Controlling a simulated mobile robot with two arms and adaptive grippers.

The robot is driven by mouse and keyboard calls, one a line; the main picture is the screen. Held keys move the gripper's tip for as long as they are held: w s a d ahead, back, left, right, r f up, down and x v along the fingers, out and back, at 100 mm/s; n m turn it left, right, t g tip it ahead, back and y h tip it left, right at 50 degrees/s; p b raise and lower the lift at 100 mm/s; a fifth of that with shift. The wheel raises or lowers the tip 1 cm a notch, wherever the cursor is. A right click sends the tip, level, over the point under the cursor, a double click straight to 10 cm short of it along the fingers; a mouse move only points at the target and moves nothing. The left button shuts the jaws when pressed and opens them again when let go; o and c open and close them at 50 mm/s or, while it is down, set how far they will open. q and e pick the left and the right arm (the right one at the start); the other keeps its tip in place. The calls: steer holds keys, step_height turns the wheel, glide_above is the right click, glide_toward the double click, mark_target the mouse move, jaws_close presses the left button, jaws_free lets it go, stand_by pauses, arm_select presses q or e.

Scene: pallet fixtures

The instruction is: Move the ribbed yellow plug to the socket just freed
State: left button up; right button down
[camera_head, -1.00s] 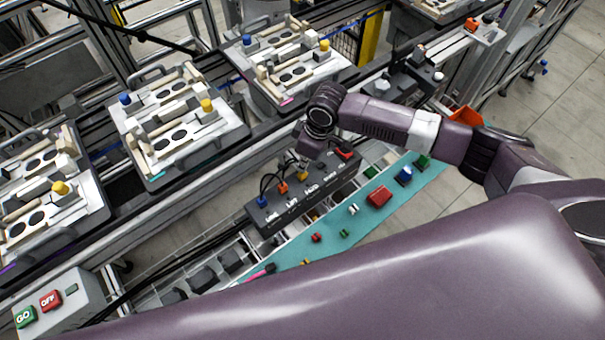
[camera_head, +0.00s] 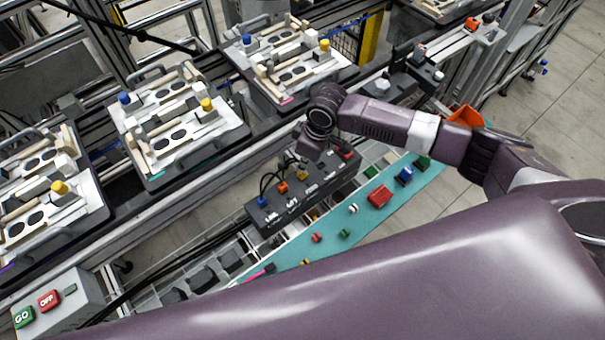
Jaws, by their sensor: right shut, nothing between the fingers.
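The yellow plug (camera_head: 302,174) stands on the dark socket box (camera_head: 325,187), beyond the orange plug (camera_head: 283,187) and blue plug (camera_head: 262,201) in the same row. Its ribs are too small to make out. My right gripper (camera_head: 303,157) is shut and empty. It points down over the box, right at the yellow plug in the picture; I cannot tell whether they touch. The gripper and wrist hide part of the box's far side, so I cannot tell which socket is free. My left gripper is not in view.
A red part (camera_head: 346,153) is at the box's far right end. A teal strip (camera_head: 330,260) beside the box holds several small coloured parts and a red block (camera_head: 379,195). Pallet fixtures (camera_head: 180,130) stand on the conveyor behind. A GO/OFF panel (camera_head: 60,300) is at lower left.

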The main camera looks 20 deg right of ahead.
steer(key=shift+f+b, duration=0.3)
steer(key=shift+f, duration=0.3)
steer(key=shift+s+f, duration=0.2)
steer(key=shift+s, duration=0.05)
stand_by(0.7)
steer(key=shift+w+r+p, duration=0.15)
steer(key=shift+r+p, duration=0.7)
steer(key=shift+p, duration=0.15)
step_height(320, 180, up, 6)
steer(key=p, duration=0.6)
steer(key=shift+f, duration=0.25)
steer(key=shift+w, duration=0.1)
